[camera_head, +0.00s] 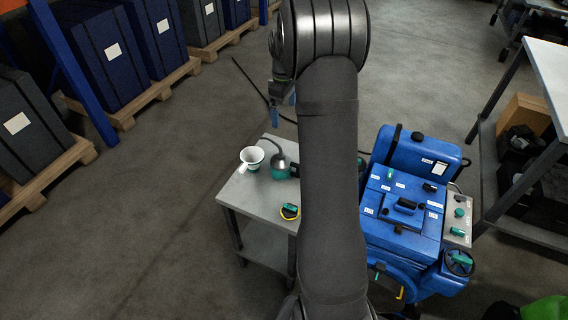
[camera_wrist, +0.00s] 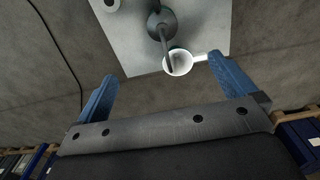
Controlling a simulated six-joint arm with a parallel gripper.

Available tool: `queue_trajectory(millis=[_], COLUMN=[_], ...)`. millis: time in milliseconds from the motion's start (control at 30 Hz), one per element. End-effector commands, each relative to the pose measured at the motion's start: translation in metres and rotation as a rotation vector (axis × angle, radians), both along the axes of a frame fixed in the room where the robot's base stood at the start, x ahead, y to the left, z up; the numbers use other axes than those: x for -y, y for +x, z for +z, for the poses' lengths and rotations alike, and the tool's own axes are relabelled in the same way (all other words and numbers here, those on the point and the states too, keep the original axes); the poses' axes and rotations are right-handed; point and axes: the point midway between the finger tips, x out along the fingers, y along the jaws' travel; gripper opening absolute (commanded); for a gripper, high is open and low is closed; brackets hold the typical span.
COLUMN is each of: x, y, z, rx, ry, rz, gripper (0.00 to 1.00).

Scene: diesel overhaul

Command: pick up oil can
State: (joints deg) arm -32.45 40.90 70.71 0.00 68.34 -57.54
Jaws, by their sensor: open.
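The oil can (camera_head: 281,170) stands upright on a small grey table, with a green body, a grey cone top and a thin spout bending left. In the wrist view the oil can (camera_wrist: 160,22) is seen from above, with its spout reaching toward the white cup. The white cup (camera_head: 252,156) stands left of it and also shows in the wrist view (camera_wrist: 180,63). My gripper (camera_head: 283,108) is above and behind the table, apart from the can. In the wrist view its blue fingers (camera_wrist: 163,67) are wide apart with nothing held between them.
A blue machine (camera_head: 405,205) stands close to the table's right. My arm hides the table's right part. Shelving with dark boxes (camera_head: 100,45) is at the left; the floor between is clear.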

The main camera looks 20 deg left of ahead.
Motion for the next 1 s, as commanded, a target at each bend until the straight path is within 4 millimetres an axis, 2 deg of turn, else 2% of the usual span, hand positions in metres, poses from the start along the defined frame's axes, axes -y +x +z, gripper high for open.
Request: queue_trajectory(millis=[100, 367, 667, 900, 967, 1000], x=[0.0, 0.0, 0.0, 0.0, 0.004, 0.009], y=[0.0, 0.0, 0.0, 0.0, 0.0, 0.0], z=[0.008, 0.009, 0.009, 0.009, 0.001, -0.011], rx=[0.0, -0.001, -0.001, -0.001, -0.004, -0.006], ry=[0.0, 0.0, 0.0, -0.001, -0.002, -0.004], rz=[0.0, 0.0, 0.0, 0.0, -0.001, -0.002], gripper=[1.0, 1.0, 0.43, 0.42, 0.42, 0.42])
